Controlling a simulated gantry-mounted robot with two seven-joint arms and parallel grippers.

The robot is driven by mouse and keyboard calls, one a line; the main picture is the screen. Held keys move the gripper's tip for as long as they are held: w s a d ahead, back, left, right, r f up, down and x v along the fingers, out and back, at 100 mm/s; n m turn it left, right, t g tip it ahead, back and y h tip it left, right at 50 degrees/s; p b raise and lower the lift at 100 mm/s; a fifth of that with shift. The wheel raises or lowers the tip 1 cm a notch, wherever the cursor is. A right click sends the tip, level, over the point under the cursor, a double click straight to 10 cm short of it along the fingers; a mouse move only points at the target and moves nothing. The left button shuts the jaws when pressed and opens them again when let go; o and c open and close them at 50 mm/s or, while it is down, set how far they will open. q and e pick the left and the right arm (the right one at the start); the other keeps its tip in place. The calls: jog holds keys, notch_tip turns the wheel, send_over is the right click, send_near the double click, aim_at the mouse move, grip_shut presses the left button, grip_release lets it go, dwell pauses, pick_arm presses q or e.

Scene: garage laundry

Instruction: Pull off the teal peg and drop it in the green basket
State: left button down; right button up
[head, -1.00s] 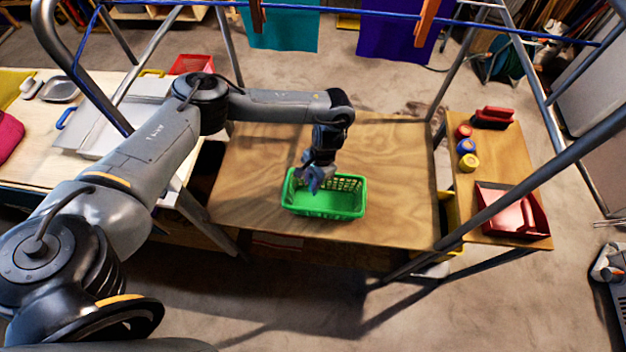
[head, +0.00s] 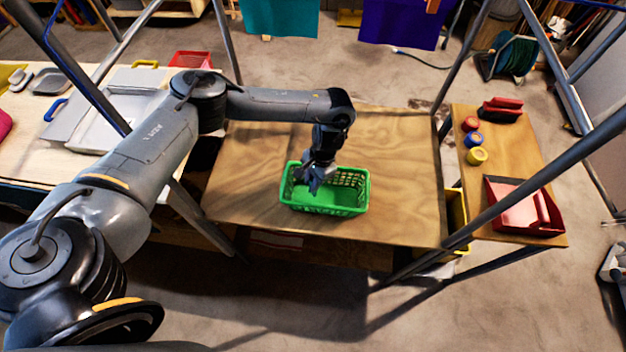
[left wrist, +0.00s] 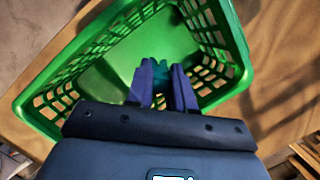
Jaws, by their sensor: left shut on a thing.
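The green basket (head: 340,211) stands on the plywood table, and it fills much of the left wrist view (left wrist: 228,35). My left gripper (head: 313,184) points down at the left part of the basket, over its opening. In the left wrist view, its fingers (left wrist: 163,76) are shut on the teal peg (left wrist: 162,73). Only a small part of the peg shows between the fingertips, against the green basket. How far the tips reach below the rim is hard to tell. My right gripper is in neither view.
A teal cloth (head: 281,18) and a purple cloth (head: 400,22) hang at the back. Metal frame bars slant around the plywood table (head: 400,160). A side bench at right holds a red dustpan (head: 515,207) and several colored round items. The table right of the basket is clear.

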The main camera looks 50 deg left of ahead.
pick_arm(q)
jog(key=c, duration=0.9)
grip_release()
